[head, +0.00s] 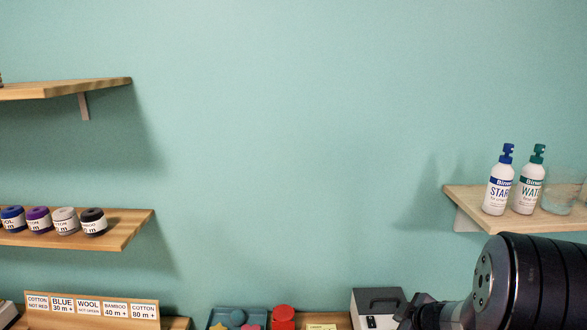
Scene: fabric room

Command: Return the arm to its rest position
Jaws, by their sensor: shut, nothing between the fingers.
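My arm, dark and bulky, reaches in from the lower right corner. My gripper (408,318) is at its left end, at the bottom edge of the head view, in front of a grey box (378,300). The gripper is shut and I see nothing held in it. Its fingertips are small, dark and partly cut off by the picture's edge.
A right shelf (462,205) holds a blue-topped bottle (498,182), a green-topped bottle (529,182) and a clear container (562,195). A left shelf (135,225) holds several yarn rolls (66,220). Labelled cards (90,306) and a blue tray (213,318) stand below. The middle wall is bare.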

